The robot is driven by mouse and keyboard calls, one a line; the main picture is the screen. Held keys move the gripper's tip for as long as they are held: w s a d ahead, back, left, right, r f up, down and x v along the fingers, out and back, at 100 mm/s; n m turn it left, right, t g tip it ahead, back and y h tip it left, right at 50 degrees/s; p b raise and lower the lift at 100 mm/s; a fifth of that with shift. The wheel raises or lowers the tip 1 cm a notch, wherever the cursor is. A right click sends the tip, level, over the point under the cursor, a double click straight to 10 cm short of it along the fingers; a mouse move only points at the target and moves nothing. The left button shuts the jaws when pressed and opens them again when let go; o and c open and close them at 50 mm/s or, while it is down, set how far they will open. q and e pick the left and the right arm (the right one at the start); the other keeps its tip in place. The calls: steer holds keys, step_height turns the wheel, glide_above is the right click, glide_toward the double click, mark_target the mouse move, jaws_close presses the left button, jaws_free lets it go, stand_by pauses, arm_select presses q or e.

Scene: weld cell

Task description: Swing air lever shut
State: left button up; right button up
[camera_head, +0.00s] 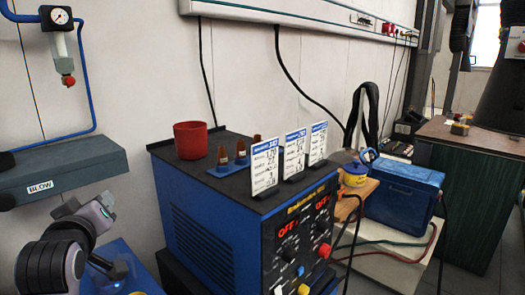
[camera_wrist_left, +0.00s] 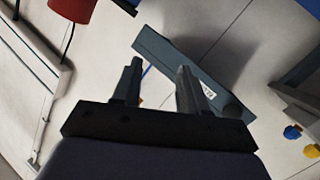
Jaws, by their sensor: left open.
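A grey box with a BLOW label (camera_head: 60,165) is on the wall at the left of the head view. It also shows in the left wrist view (camera_wrist_left: 165,53), beyond the fingers. A dark round knob (camera_head: 6,201) is at its left end, also in the left wrist view (camera_wrist_left: 235,111). I cannot tell if this knob belongs to the air lever; no lever arm shows clearly. My left gripper (camera_wrist_left: 158,75) is open and empty, its fingers pointing toward the grey box, apart from it as far as I can tell. My right gripper is not in view.
An air regulator with a gauge (camera_head: 59,17) and blue hose (camera_head: 88,85) hangs above the box. A blue welder (camera_head: 205,220) carries a red cup (camera_head: 190,139) and several cards. A blue case (camera_head: 400,195) stands to the right. Bare wall lies between box and welder.

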arm_select(q)
steer(key=s+d+f+m+g+h, duration=0.1)
steer(key=s+d+f+m+g, duration=0.15)
steer(key=f, duration=0.45)
steer(key=s+d+f+m+g+h, duration=0.1)
steer(key=s+d+f+m+h, duration=0.1)
steer(key=s+f, duration=0.35)
steer(key=s+d+f+m+g+h, duration=0.2)
steer(key=s+d+f+m+g, duration=0.2)
steer(key=s+f, duration=0.55)
steer(key=s+d+f+m+g+h, duration=0.1)
steer(key=s+d+f+m+g, duration=0.3)
steer(key=s+f, duration=0.55)
steer(key=w+d+f+t+h, duration=0.3)
steer(key=w+d+f+t, duration=0.1)
steer(key=w+t, duration=0.25)
step_height(320, 180, up, 11)
steer(key=s+a+p, duration=0.1)
steer(key=p, duration=1.2)
steer(key=shift+a+t+y+p, duration=0.25)
steer(key=shift+t+y+p, duration=0.05)
steer(key=shift+p, duration=0.05)
steer(key=shift+s+a+f, duration=0.1)
steer(key=shift+s, duration=0.05)
